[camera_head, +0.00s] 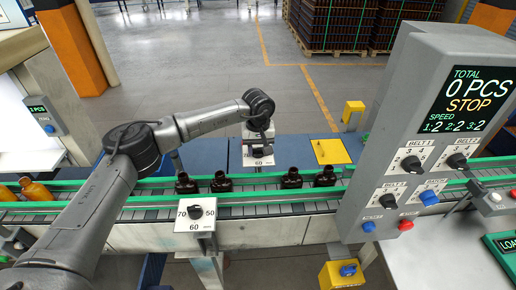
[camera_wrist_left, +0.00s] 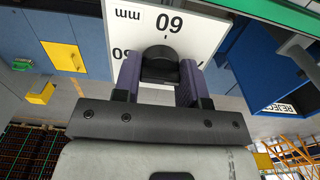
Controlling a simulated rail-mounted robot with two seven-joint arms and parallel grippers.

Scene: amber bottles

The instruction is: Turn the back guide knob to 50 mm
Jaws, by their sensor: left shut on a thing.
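The back guide knob (camera_wrist_left: 160,66) is a round black knob on a white dial plate (camera_wrist_left: 200,28), seen upside down in the left wrist view. The plate shows 60 and "mm"; another number at its left is partly covered. My left gripper (camera_wrist_left: 158,88) is shut on the knob, with one purple-grey finger on each side. In the head view my left gripper (camera_head: 259,138) is at the back dial plate (camera_head: 262,160), behind the conveyor, and hides most of the knob. The knob's pointer cannot be made out. My right gripper is not in view.
Several dark bottles (camera_head: 221,183) stand on the conveyor between green rails. Amber bottles (camera_head: 36,190) are at the left. The front guide knob (camera_head: 195,212) sits on a plate marked 70, 60, 50. A grey control panel (camera_head: 405,130) reading STOP stands at the right.

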